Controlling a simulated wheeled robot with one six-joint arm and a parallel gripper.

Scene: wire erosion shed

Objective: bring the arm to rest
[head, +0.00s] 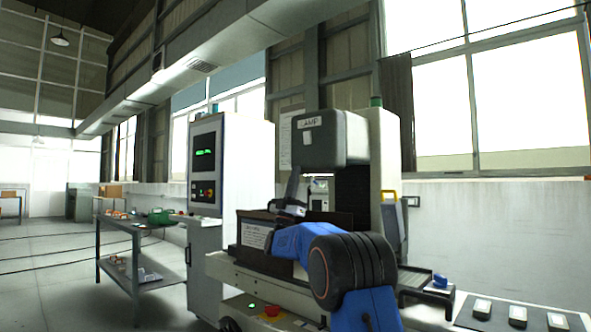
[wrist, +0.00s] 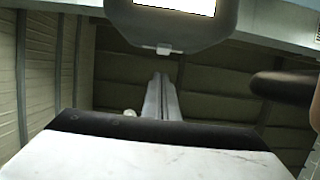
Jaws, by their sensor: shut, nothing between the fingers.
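My arm, blue with a black joint, reaches from the lower right of the head view toward the grey-headed machine (head: 331,137). My gripper (head: 295,173) is at its end, small and partly blurred into the machine behind it. It points upward below the left side of the machine's head. In the wrist view my gripper (wrist: 161,80) shows as a narrow grey pair of fingers, shut and empty. I cannot tell from these views whether anything touches the gripper.
A dark box-like tank (head: 255,232) with a paper label stands beside my arm. A white control cabinet (head: 235,160) is to the left, and a workbench (head: 125,225) is farther left.

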